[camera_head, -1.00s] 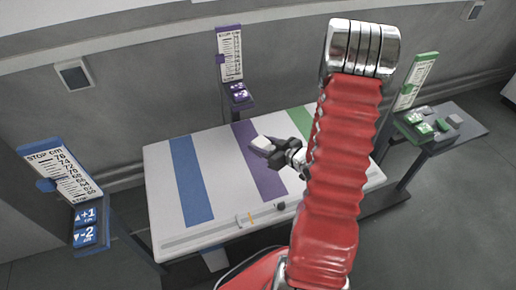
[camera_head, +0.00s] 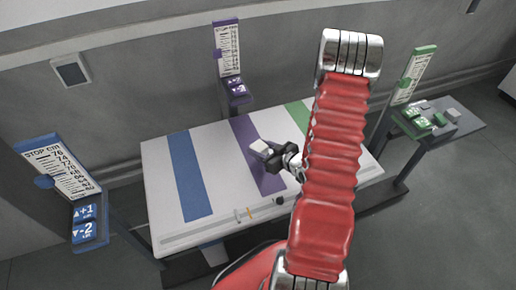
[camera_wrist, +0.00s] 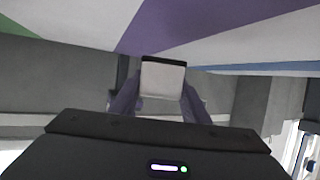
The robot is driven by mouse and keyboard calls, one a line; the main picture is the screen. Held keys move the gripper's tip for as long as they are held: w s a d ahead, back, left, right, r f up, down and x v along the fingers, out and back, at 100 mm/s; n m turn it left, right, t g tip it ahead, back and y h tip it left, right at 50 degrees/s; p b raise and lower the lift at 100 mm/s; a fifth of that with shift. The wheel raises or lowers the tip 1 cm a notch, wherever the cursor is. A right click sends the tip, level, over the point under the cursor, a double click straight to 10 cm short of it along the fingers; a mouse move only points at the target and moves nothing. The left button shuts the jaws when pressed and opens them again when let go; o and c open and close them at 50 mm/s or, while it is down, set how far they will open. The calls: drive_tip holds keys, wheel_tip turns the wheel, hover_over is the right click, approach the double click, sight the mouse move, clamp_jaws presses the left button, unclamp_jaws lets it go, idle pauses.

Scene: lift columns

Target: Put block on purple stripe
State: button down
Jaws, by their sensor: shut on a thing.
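My gripper (camera_head: 277,156) is shut on a white block (camera_head: 262,149), which it holds over the purple stripe (camera_head: 247,133) in the head view. I cannot tell how far the block is above the table. In the wrist view the block (camera_wrist: 162,78) sits between the two fingers (camera_wrist: 160,100), with the purple stripe (camera_wrist: 190,22) beyond it at the top. The white table (camera_head: 154,172) also carries a blue stripe (camera_head: 187,180) and a green stripe (camera_head: 297,114). My red arm hides the table's right part in the head view.
A blue-marked column with a scale and buttons (camera_head: 84,222) stands at the left. A purple-marked one (camera_head: 228,50) stands behind the table, and a green-marked one (camera_head: 416,74) at the right. A grey side shelf (camera_head: 466,122) holds small blocks.

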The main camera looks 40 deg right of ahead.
drive_tip(key=shift+f, duration=1.95)
drive_tip(key=c, duration=1)
unclamp_jaws()
drive_tip(key=shift+f, duration=0.15)
drive_tip(key=shift+v, duration=6.05)
